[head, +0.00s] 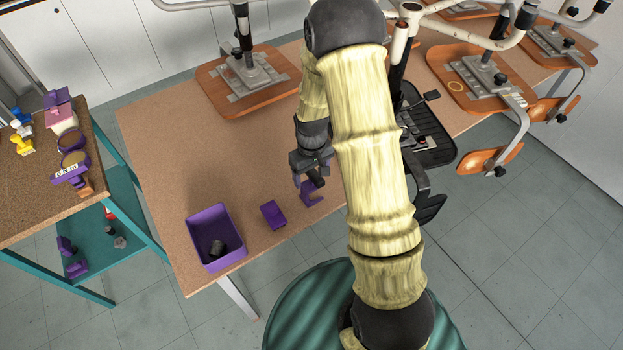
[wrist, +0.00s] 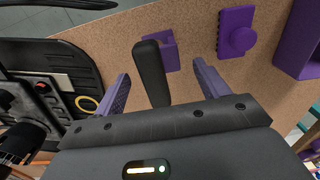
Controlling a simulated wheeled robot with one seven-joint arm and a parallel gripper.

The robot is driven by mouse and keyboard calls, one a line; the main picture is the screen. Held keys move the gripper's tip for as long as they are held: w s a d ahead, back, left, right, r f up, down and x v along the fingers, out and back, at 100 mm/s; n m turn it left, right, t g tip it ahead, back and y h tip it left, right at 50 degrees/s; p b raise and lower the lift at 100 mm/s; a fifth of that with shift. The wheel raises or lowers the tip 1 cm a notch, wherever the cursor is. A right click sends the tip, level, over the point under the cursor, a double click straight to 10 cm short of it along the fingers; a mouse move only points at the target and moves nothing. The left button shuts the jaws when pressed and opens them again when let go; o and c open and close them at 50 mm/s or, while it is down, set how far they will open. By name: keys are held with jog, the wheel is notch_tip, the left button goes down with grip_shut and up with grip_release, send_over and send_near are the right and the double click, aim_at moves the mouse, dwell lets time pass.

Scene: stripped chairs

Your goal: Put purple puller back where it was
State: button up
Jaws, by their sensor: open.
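A purple bracket-like piece (head: 312,194), which looks like the puller, lies on the brown table near its front edge; it also shows in the wrist view (wrist: 172,52). My gripper (head: 304,178) is open just above and beside it. In the wrist view the fingers (wrist: 163,88) are apart. A black bar (wrist: 149,72) shows between them and partly overlaps the bracket; I cannot tell whether they are joined. A second purple piece, a block with a round knob (wrist: 237,36), lies to the left of the bracket in the head view (head: 273,214).
A purple bin (head: 199,250) with a dark item inside stands at the table's front left corner. Stripped chairs occupy the back and right. A teal-framed cart (head: 143,218) stands left. The table's left middle is clear.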

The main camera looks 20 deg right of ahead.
notch_tip(320, 180, up, 9)
jog(key=shift+f+b, duration=0.2)
jog(key=shift+b, duration=0.3)
jog(key=s+r+m+t, duration=0.1)
jog(key=s+r, duration=0.2)
jog(key=s, duration=0.4)
jog(key=s+r+m+t, duration=0.1)
jog(key=s+r+m, duration=0.1)
jog(key=s+r, duration=0.2)
jog(key=s, duration=0.3)
jog(key=shift+r+m+t, duration=0.3)
